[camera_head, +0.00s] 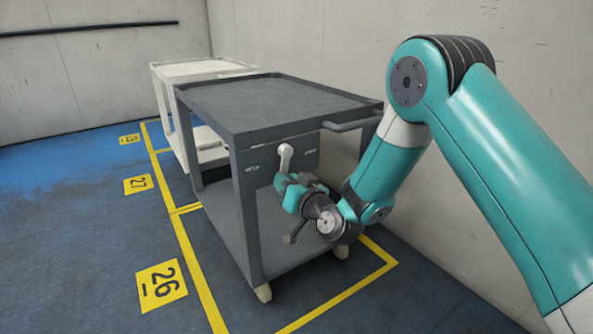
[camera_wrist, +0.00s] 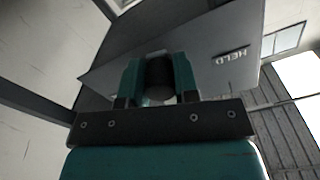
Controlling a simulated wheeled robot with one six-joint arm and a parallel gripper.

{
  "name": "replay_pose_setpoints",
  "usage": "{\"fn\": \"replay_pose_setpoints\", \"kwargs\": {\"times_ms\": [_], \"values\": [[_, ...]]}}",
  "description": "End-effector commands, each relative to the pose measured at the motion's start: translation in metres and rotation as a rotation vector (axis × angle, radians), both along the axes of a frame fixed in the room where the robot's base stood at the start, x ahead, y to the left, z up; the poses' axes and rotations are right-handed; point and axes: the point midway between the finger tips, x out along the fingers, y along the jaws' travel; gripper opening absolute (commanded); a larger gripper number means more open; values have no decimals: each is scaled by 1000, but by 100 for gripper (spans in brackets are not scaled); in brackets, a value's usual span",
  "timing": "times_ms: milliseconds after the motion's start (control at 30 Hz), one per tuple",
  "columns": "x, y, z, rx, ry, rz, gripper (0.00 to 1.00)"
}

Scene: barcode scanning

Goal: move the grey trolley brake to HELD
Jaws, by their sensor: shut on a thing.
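The grey trolley (camera_head: 225,115) stands in the marked bay, with a plain panel under its top at the near end. A white brake lever (camera_head: 285,156) on this panel hangs roughly straight down, between a HELD label (camera_head: 252,168) on the left and another label on the right, too small to read. My gripper (camera_head: 284,181) is at the lever's lower end, shut on it. In the wrist view my gripper (camera_wrist: 159,78) has its two teal fingers around a dark, shaded rounded end of the lever (camera_wrist: 159,72). The HELD label (camera_wrist: 231,56) shows upside down, right of the fingers.
A white trolley (camera_head: 200,68) stands behind the grey one. The grey trolley's handle (camera_head: 353,124) sticks out to the right of the panel, close to my arm. A wall is on the right. Yellow floor lines and number plates (camera_head: 161,286) mark the bays; the floor at left is clear.

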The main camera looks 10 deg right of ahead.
Motion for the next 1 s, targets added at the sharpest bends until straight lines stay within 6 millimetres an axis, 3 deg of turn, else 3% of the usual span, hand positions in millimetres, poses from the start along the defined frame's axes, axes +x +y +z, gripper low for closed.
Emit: {"fn": "replay_pose_setpoints", "kwargs": {"times_ms": [33,500,1000], "values": [[0,3,9,43,10,-2,0],[-13,28,11,420,185,2,0],[-21,44,12,631,287,11,0]]}}
